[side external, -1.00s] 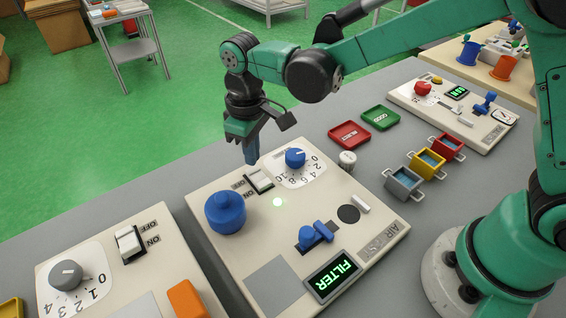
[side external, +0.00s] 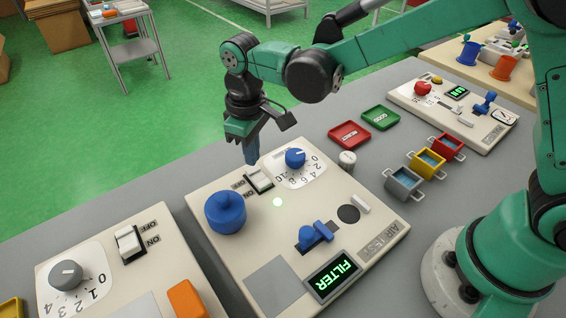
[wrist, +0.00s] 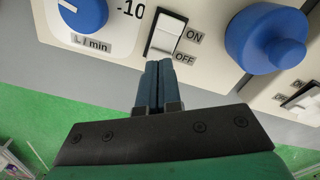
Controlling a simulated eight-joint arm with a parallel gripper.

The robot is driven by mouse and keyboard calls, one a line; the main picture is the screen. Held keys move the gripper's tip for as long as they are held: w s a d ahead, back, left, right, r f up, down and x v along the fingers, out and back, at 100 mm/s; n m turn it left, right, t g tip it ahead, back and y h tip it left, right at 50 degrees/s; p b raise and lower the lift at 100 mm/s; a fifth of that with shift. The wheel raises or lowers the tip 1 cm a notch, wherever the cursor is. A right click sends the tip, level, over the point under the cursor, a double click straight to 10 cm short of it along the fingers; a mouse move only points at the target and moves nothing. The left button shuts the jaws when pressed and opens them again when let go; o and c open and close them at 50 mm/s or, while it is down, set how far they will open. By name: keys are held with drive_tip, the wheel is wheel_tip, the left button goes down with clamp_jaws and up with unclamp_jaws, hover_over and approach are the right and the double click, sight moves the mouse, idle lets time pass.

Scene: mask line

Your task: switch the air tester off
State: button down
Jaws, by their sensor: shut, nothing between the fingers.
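The air tester (side external: 330,185) is the cream panel in the middle of the side view. Its white rocker switch (side external: 260,181) sits at the far edge between the blue knob and the dial; it also shows in the wrist view (wrist: 165,36), with ON and OFF labels beside it. My gripper (side external: 251,160) is shut and empty, pointing down. In the wrist view its fingertips (wrist: 159,65) are at the OFF end of the switch. I cannot tell whether they touch it.
A large blue knob (side external: 225,212) stands close beside the switch, and a blue-pointer dial (side external: 296,158) is on the other side. Another panel (side external: 125,265) with a similar switch lies at left. Red (side external: 349,135) and green (side external: 381,117) trays lie beyond the tester.

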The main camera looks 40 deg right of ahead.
sight(255, 170)
drive_tip(key=shift+f, duration=1.2)
idle(0.4)
drive_tip(key=shift+r, duration=3.5)
drive_tip(key=shift+d+r, duration=0.1)
drive_tip(key=s+d+r+m+t, duration=0.3)
drive_tip(key=s+d+m+t, duration=0.3)
drive_tip(key=d, duration=0.8)
drive_tip(key=s+t, duration=0.1)
drive_tip(key=s, duration=0.2)
